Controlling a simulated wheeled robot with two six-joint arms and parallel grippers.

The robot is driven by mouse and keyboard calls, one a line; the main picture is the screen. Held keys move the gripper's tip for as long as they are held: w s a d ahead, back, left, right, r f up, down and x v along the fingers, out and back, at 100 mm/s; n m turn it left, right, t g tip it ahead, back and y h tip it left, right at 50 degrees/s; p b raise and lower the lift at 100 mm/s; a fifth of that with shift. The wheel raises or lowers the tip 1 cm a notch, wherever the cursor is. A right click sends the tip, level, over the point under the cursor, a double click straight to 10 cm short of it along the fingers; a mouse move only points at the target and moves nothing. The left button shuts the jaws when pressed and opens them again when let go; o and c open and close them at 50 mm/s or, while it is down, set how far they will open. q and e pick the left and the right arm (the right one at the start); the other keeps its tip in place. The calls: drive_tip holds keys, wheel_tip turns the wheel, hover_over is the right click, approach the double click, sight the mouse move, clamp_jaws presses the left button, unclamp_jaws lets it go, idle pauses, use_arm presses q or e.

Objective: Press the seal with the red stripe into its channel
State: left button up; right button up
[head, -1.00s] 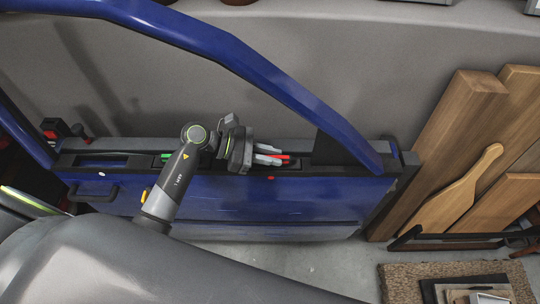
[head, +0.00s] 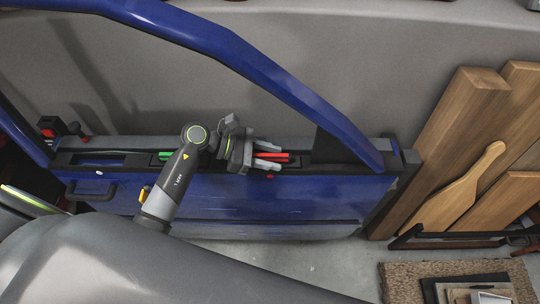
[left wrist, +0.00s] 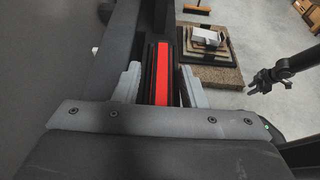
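The seal with the red stripe (head: 273,155) lies along the top edge of the blue car door (head: 265,196), just right of my left gripper. It also shows in the left wrist view (left wrist: 163,75) as a black strip with a bright red band. My left gripper (head: 267,155) is open, with one grey finger on each side of the seal. In the left wrist view my fingers (left wrist: 159,88) stand apart from the red band. How deep the seal sits in its channel cannot be told.
A green-striped piece (head: 165,156) lies farther left on the door top. The blue window frame (head: 255,70) arches above my arm. Wooden boards (head: 455,150) lean at the right, and a mat (head: 400,283) with stacked items lies on the floor.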

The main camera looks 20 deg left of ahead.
use_arm(q)
drive_tip(key=shift+r, duration=0.1)
drive_tip(key=shift+r+p, duration=0.5)
drive_tip(key=shift+p, duration=0.1)
drive_tip(key=shift+r+p, duration=0.35)
drive_tip(key=shift+p, duration=0.1)
drive_tip(key=shift+s+a+f+b, duration=0.15)
drive_tip(key=shift+s+a+b, duration=0.05)
drive_tip(key=shift+a+b, duration=0.4)
drive_tip(key=b+v, duration=0.2)
drive_tip(key=v, duration=0.7)
drive_tip(key=shift+v, duration=0.9)
